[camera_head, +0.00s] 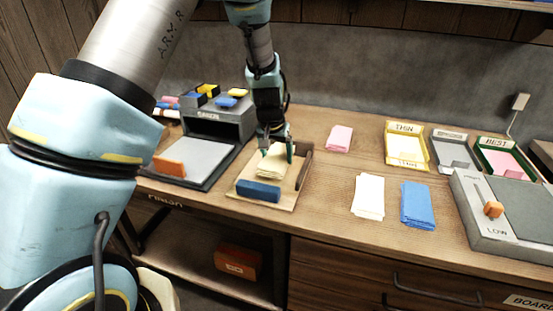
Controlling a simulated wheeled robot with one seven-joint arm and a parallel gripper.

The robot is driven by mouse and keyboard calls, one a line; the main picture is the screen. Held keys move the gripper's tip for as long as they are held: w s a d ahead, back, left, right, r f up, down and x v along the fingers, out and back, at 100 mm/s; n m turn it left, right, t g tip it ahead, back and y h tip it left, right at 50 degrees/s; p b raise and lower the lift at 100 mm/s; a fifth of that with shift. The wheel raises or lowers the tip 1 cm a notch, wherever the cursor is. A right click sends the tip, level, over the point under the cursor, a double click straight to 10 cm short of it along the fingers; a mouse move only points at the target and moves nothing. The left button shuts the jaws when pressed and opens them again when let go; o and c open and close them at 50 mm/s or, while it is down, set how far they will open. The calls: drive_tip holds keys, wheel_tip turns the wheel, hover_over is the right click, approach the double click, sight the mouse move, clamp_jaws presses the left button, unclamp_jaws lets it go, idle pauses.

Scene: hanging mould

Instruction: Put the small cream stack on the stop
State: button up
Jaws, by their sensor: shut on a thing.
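My gripper (276,151) points down over the wooden board (283,206), its fingers on either side of a small cream stack (271,165). It is shut on this stack. The stack lies over the middle of the board, slightly skewed; whether it rests on the board or hangs just above it, I cannot tell. A dark brown raised strip (305,168), perhaps the stop, stands along the board's right edge, to the right of the stack. A blue block (258,191) lies at the board's front edge. The fingers hide the stack's far edge.
A grey machine (208,122) with an orange block (169,166) stands left of the board. To the right lie pink (340,138), white (368,196) and blue (417,204) stacks. Labelled trays (407,163) stand at the back right, a grey slider device (487,222) at the front right.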

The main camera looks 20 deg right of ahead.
drive_tip(key=shift+f, duration=0.95)
drive_tip(key=shift+f, duration=0.1)
drive_tip(key=shift+f, duration=0.15)
drive_tip(key=o, duration=1.2)
drive_tip(key=shift+r, duration=0.4)
drive_tip(key=b+v, duration=0.1)
drive_tip(key=v, duration=1)
drive_tip(key=shift+r+b, duration=0.3)
drive_tip(key=shift+r, duration=0.05)
